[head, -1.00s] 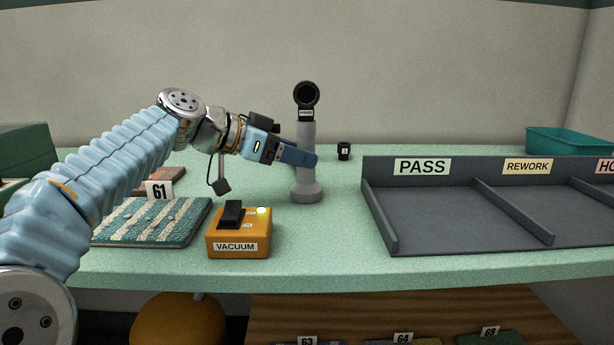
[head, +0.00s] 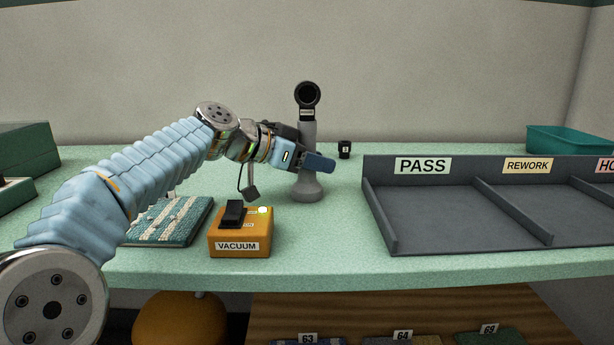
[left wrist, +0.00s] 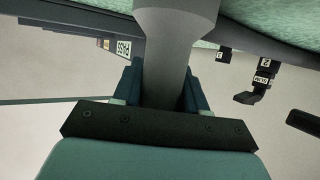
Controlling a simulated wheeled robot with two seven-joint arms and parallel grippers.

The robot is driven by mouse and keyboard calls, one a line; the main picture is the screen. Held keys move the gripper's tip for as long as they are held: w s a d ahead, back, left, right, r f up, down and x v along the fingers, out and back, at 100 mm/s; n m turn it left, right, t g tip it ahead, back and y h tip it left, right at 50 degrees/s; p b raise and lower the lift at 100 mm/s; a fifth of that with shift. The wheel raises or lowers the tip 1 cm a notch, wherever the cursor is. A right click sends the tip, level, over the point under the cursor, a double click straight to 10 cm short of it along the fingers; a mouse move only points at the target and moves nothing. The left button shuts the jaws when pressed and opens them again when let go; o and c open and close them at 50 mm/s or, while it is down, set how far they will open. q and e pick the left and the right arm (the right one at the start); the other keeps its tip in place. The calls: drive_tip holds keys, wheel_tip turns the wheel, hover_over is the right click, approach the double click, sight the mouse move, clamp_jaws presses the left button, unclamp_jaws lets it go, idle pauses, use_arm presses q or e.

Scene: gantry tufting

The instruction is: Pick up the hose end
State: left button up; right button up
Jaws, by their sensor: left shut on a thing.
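The grey upright tube (head: 306,187), which I take for the hose end, has a flared foot and a black round opening on top with a small label. It stands upright at the middle of the table, behind the vacuum box. My left gripper (head: 316,162) comes in from the left and is shut on the tube's shaft, about halfway up. In the left wrist view the dark blue fingers lie on both sides of the grey tube (left wrist: 172,45). I cannot tell whether its foot bears on the table. My right gripper is not in view.
The orange vacuum box (head: 228,247), with a black switch and a lit lamp, stands in front of the tube. A tufted sample (head: 180,222) lies left of it. The grey sorting tray (head: 440,215) is to the right. A small black object (head: 344,150) stands behind; a teal bin (head: 567,141) is farther right.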

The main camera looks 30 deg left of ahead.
use_arm(q)
drive_tip(key=shift+r, duration=0.1)
drive_tip(key=shift+r, duration=0.5)
drive_tip(key=s+d+r, duration=0.1)
drive_tip(key=s+r, duration=0.3)
drive_tip(key=s+d+r, duration=0.1)
drive_tip(key=s+r, duration=0.3)
drive_tip(key=s, duration=0.1)
drive_tip(key=s+d+r, duration=0.1)
drive_tip(key=s+r, duration=0.3)
drive_tip(key=shift+s, duration=0.35)
drive_tip(key=shift+f, duration=0.1)
